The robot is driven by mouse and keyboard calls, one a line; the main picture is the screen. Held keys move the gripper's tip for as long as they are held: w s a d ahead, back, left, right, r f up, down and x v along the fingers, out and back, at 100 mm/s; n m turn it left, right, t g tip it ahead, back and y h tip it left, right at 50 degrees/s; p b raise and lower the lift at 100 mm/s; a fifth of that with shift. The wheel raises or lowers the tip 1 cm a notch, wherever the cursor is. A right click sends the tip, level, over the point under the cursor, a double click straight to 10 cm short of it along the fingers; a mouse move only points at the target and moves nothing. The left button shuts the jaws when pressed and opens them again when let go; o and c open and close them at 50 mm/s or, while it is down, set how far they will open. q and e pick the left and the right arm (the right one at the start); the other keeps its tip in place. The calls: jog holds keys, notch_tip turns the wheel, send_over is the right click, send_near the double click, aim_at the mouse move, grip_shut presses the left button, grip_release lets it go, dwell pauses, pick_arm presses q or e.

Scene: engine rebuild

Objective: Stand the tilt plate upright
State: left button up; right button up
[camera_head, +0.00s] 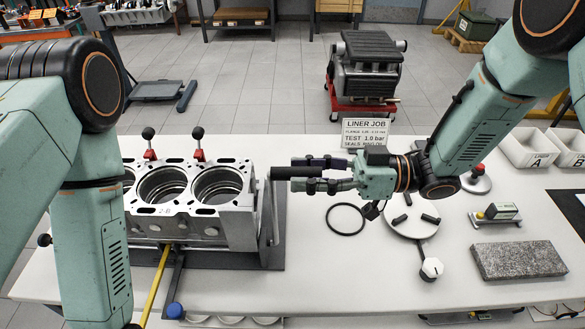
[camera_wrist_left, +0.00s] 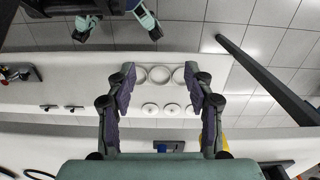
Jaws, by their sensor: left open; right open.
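The engine block (camera_head: 190,207), with its round bores, sits on a dark base on the bench. A narrow grey plate, which looks like the tilt plate (camera_head: 267,212), stands near upright at the block's right end. A black cylindrical bar (camera_head: 296,173) sticks out to the right from its top. My right gripper (camera_head: 300,173) is open, its fingers above and below the bar; I cannot tell whether they touch it. My left gripper (camera_wrist_left: 160,82) is open and empty in the left wrist view, above white rings (camera_wrist_left: 160,108). Its fingers are out of the head view.
A black ring (camera_head: 345,219) and a round white fixture (camera_head: 412,216) lie right of the block. A stone slab (camera_head: 518,261) and white bins (camera_head: 530,148) are farther right. Two red-based knobs (camera_head: 198,153) rise behind the block. A job sign (camera_head: 364,134) stands at the back.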

jog(key=shift+s+a+r, duration=0.15)
jog(key=shift+s+a, duration=0.25)
jog(key=shift+a, duration=0.75)
jog(key=shift+w, duration=0.4)
jog(key=shift+c, duration=0.2)
jog(key=shift+s, duration=0.35)
jog(key=c, duration=0.5)
jog(key=shift+w, duration=0.1)
grip_shut()
